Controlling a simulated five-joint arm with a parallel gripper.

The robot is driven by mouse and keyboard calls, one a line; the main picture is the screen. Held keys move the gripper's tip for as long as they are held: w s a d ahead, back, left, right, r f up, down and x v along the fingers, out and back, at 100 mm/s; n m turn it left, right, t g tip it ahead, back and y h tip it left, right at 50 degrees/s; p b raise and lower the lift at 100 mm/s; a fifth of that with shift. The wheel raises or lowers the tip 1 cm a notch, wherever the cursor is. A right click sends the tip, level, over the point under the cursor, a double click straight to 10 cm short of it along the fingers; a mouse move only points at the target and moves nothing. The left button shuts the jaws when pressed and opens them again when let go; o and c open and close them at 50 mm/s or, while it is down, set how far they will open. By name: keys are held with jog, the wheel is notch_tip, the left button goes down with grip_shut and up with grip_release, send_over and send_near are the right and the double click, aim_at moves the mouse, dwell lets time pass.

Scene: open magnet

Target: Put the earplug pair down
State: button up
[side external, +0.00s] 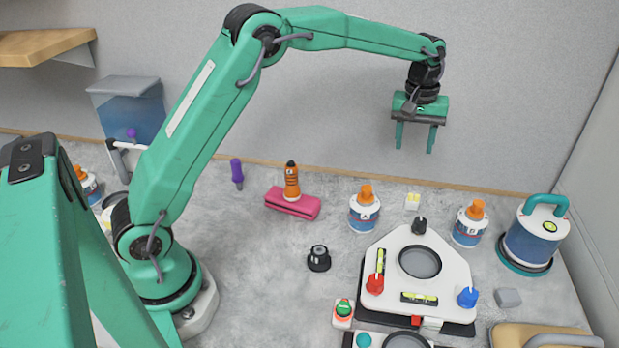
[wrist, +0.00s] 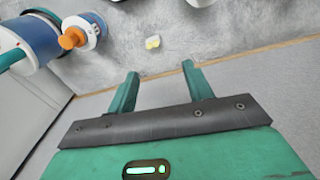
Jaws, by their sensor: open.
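A small pale yellow item, which looks like the earplug pair (side external: 412,201), lies on the grey table near the back edge, between two white-and-blue bottles. It also shows in the wrist view (wrist: 153,42), beyond my fingertips. My gripper (side external: 414,150) is raised above the back of the table, pointing down, with its two green fingers apart and nothing between them. In the wrist view my gripper (wrist: 160,69) also shows an empty gap. The earplug pair is apart from the fingers.
Orange-capped bottles A (side external: 364,213) and B (side external: 469,226) flank the yellow item. A white levelling plate (side external: 440,262) with a round recess stands in front. A blue canister (side external: 533,240) is at right, a pink block (side external: 300,206) at left. Bare table lies left of centre.

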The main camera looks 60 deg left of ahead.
jog(key=s+a+r+m+t, duration=0.1)
jog(key=s+r+m, duration=0.1)
jog(key=s+r, duration=0.45)
jog(key=s+a+r+m+t, duration=0.15)
jog(key=s+r, duration=0.25)
jog(key=s, duration=0.6)
jog(key=s+f+m+t, duration=0.1)
jog(key=s+f+m, duration=0.1)
jog(key=s, duration=0.7)
jog(key=s+a+f+m+t, duration=0.1)
jog(key=s+f+m, duration=0.1)
jog(key=s, duration=0.6)
jog(key=shift+s, duration=0.35)
